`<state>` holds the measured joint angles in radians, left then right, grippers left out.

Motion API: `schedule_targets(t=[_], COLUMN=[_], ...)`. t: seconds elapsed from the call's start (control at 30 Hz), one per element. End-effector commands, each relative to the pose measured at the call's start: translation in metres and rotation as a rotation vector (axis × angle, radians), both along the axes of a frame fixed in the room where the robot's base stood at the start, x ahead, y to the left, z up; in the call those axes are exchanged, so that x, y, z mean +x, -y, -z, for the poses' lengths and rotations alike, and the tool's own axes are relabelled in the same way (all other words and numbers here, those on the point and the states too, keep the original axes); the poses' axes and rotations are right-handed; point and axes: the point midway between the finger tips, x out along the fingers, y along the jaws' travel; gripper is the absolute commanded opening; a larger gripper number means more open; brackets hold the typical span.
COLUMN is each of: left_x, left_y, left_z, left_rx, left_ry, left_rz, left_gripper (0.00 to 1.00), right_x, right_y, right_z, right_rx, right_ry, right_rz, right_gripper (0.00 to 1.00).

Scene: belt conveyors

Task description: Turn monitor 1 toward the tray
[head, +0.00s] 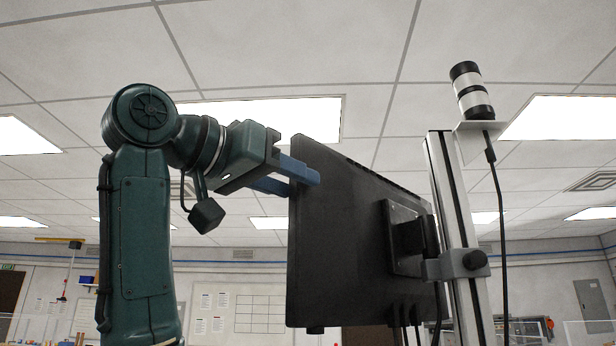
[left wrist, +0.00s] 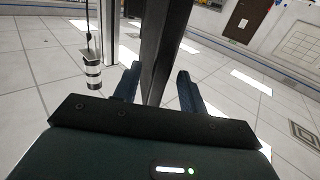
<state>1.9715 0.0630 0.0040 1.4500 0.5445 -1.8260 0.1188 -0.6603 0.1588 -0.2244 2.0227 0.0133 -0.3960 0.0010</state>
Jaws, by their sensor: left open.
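A black monitor (head: 345,235) stands edge-on and partly from behind in the head view, and its screen face is hidden. A square mount and clamp (head: 457,264) join it to an upright aluminium post (head: 452,200). My left gripper (head: 303,183) is open at the monitor's upper left edge. One blue finger shows in front of the edge and the other passes behind it. In the left wrist view the monitor's dark edge (left wrist: 166,50) runs between the two open fingers (left wrist: 157,88); contact cannot be told. No tray is in view, nor is my right gripper.
A black-and-white signal light (head: 471,92) sits on a bracket at the post's top, right of the monitor; it also shows in the left wrist view (left wrist: 91,72). A black cable (head: 501,220) hangs from it. Other cables hang below the monitor. The space above is clear.

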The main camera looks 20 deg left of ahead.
Motion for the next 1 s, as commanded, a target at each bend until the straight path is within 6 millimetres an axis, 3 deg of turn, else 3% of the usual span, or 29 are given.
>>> schedule_targets(t=[0.23,0.63,1.0], left_x=[0.029,0.035,0.035], left_y=[0.015,0.018,0.018], left_z=[-0.001,0.000,0.000], left_rx=[0.000,0.000,0.000], left_ry=[-0.001,0.000,0.001], left_rz=[0.000,-0.001,-0.001], left_gripper=[0.42,0.41,0.11], right_x=[-0.002,-0.004,-0.004], right_y=[0.002,0.002,0.003], right_z=[-0.003,0.001,0.000], right_rx=[0.001,0.000,-0.002], right_ry=[-0.022,-0.033,-0.030], right_rz=[0.020,0.024,0.020], right_gripper=[0.36,0.36,0.36])
